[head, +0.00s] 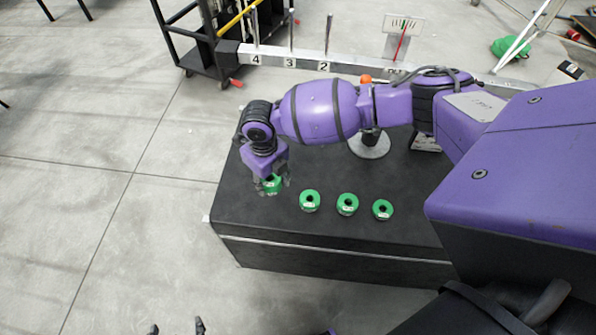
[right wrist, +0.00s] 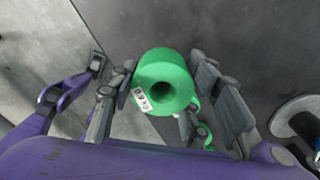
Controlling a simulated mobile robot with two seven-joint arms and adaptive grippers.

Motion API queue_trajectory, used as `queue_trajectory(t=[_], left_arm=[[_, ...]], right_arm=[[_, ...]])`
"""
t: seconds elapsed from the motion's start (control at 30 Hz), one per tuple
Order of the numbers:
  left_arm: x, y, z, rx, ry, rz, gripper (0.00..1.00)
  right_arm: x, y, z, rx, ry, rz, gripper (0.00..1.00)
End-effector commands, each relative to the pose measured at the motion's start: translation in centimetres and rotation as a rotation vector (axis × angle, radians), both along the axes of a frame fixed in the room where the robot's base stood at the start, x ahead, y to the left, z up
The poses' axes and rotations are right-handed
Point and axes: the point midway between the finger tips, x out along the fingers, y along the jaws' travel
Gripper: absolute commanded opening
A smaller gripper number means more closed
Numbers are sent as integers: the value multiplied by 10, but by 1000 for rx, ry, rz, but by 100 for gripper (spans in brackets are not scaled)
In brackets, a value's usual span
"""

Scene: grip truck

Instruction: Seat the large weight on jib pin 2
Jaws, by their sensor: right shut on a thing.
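My right gripper (head: 271,186) is shut on a green weight (head: 272,184) at the left part of the black case. The right wrist view shows this weight (right wrist: 163,80) between the two fingers, with its hole and a white label in sight; I cannot tell how far it is above the case. Three other green weights (head: 310,201) (head: 347,204) (head: 382,209) stand in a row to its right. Jib pin 2 (head: 328,36) stands bare on the grey beam behind the case, above its "2" label. My left gripper (head: 177,327) shows only fingertips, spread apart, at the bottom edge.
The black case top (head: 270,222) is clear in front of the weights. Bare pins 3 (head: 291,30) and 4 (head: 256,25) stand left of pin 2. A dark cart (head: 205,40) is beside the beam's left end. My right arm crosses above the case, below the beam.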

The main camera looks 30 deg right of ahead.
Motion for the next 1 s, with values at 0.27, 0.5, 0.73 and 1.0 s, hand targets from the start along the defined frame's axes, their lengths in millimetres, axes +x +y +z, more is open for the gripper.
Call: queue_trajectory(t=[0.27, 0.5, 0.73, 1.0], left_arm=[[15, -1, 15, -1, -34, -2, 65], [23, -1, 25, -1, -54, -3, 65], [29, -1, 33, -1, -70, -3, 65], [31, 0, 41, 0, -81, -1, 65]], right_arm=[[5, 1, 22, 1, -11, 2, 25], [4, 1, 34, 1, -10, 2, 25], [4, 1, 46, 1, -11, 2, 25], [4, 1, 60, 1, -11, 2, 25]])
